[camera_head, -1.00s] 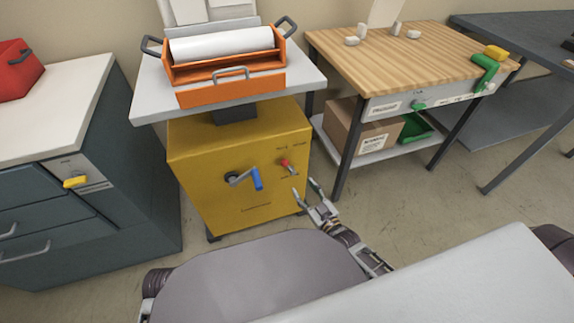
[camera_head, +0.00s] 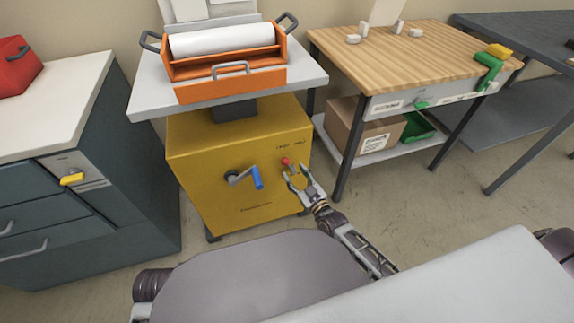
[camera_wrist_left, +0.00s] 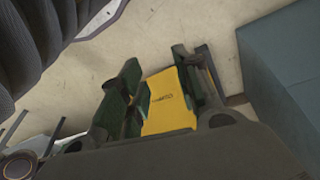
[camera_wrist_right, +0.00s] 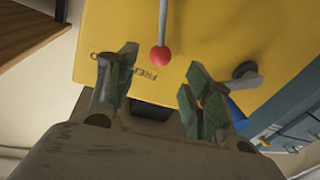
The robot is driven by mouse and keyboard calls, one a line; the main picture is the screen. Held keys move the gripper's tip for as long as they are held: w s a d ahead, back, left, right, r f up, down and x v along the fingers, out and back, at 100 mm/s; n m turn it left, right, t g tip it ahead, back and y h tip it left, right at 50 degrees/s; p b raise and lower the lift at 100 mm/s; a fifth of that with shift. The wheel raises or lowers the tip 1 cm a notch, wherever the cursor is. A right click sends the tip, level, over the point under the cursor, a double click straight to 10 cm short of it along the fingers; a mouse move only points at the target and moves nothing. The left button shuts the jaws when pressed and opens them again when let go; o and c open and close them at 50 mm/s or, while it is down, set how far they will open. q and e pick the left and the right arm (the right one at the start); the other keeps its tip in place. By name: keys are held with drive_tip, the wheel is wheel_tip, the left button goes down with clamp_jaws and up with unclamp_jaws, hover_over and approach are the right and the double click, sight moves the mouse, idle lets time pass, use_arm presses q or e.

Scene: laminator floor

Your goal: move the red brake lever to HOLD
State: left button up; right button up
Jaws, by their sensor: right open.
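The red brake lever (camera_head: 286,161) is on the upper right of the yellow cabinet's front. In the right wrist view its red ball knob (camera_wrist_right: 160,56) sits on a grey rod, with the word FREE printed close by; another label is mostly hidden behind a finger. My right gripper (camera_head: 296,174) is open and just in front of the lever. In its wrist view the knob shows between the fingertips, with no contact visible. My left gripper (camera_wrist_left: 166,82) is open and empty, with part of the yellow cabinet seen beyond its fingers. It is hidden in the head view.
The yellow cabinet (camera_head: 215,205) also carries a blue-handled crank (camera_head: 257,178), left of the lever. An orange laminator (camera_head: 230,86) stands above it. A wood-topped bench (camera_head: 420,55) is at the right, a dark drawer unit (camera_head: 120,200) at the left.

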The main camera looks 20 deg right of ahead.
sight(287, 164)
drive_tip(key=b+x, duration=0.1)
drive_tip(key=x, duration=0.3)
drive_tip(key=shift+w+a, duration=0.15)
drive_tip(key=shift+w, duration=0.25)
drive_tip(key=shift+w+a, duration=0.1)
drive_tip(key=shift+w, duration=0.45)
use_arm(q)
drive_tip(key=shift+s+d+r+b, duration=0.1)
drive_tip(key=shift+r+b, duration=0.1)
drive_tip(key=shift+r, duration=0.45)
drive_tip(key=shift+d+r+b, duration=0.1)
drive_tip(key=shift+r+b, duration=0.05)
drive_tip(key=shift+r, duration=0.45)
use_arm(e)
drive_tip(key=shift+w+a, duration=0.1)
drive_tip(key=shift+w, duration=0.25)
use_arm(q)
drive_tip(key=shift+t, duration=0.3)
drive_tip(key=shift+w+r, duration=0.15)
drive_tip(key=shift+w, duration=0.2)
use_arm(e)
clamp_jaws()
